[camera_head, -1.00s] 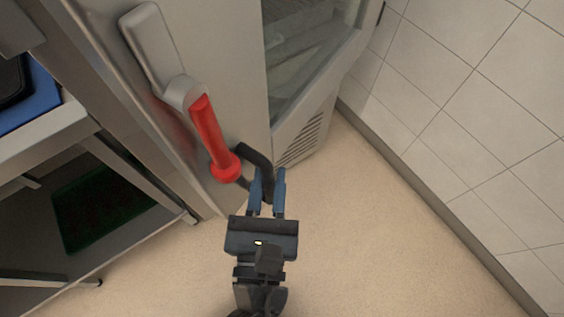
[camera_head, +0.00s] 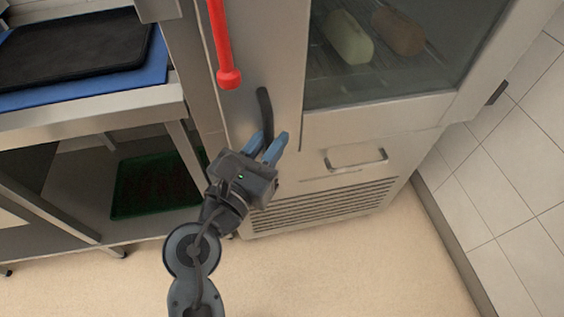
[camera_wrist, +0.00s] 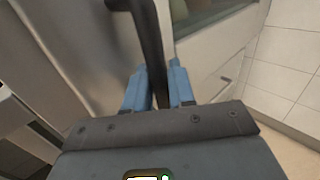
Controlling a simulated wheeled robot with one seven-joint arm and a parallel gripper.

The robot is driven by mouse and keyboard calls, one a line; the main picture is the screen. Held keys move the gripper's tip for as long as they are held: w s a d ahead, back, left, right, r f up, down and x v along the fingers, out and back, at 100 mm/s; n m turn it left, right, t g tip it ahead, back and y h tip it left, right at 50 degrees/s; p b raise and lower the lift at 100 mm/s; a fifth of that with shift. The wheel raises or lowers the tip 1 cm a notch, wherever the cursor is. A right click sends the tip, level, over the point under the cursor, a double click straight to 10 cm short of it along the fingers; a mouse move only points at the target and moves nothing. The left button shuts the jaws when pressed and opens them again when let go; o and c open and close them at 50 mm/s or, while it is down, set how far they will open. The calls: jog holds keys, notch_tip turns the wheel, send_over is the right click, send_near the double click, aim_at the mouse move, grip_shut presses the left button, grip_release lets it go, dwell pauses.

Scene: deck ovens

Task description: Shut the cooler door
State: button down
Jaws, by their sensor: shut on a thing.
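The cooler door (camera_head: 430,112) has a glass pane in a pale metal frame and fills the upper right of the head view. Its dark curved handle (camera_head: 265,108) is at the left side of the pane. My gripper (camera_head: 271,143) is shut on the lower part of this handle. In the wrist view, the dark handle (camera_wrist: 150,45) runs between the two blue fingers (camera_wrist: 158,72). The gripper hides the handle's lower end. I cannot tell whether the door is fully closed against the cooler body.
A red handle (camera_head: 222,45) hangs just left of the dark one. A steel table (camera_head: 95,112) with trays stands at left, with a green tray (camera_head: 150,185) below. The cooler's vent (camera_head: 325,205) is low in front. Tiled wall is at right; the floor in front is clear.

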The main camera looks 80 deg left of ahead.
jog(key=shift+s+a, duration=0.1)
jog(key=shift+a, duration=0.75)
jog(key=shift+s+a, duration=0.1)
jog(key=shift+s, duration=0.05)
jog(key=c, duration=1.1)
grip_release()
jog(key=v, duration=0.7)
jog(key=shift+d, duration=0.4)
